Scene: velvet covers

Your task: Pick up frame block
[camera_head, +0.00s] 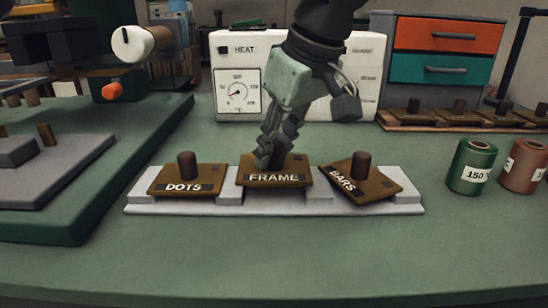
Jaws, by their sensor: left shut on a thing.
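The frame block (274,179) is a brown plate marked FRAME, in the middle place of the light grey rack (230,208) in the head view. My left gripper (265,158) comes down from above and is shut on the frame block at its top, hiding most of its knob. I cannot tell whether the block is clear of the rack. The dots block (187,181) sits in the left place with its knob upright. The bars-like block (362,183), its label partly unclear, lies turned askew at the right. My right gripper is not in view.
A white heat box (238,88) with a dial stands behind. Green and brown spools (471,167) stand at the right. More knobbed blocks lie on a wooden tray (403,124) at the back right. A green machine base (150,130) fills the left. The front table is clear.

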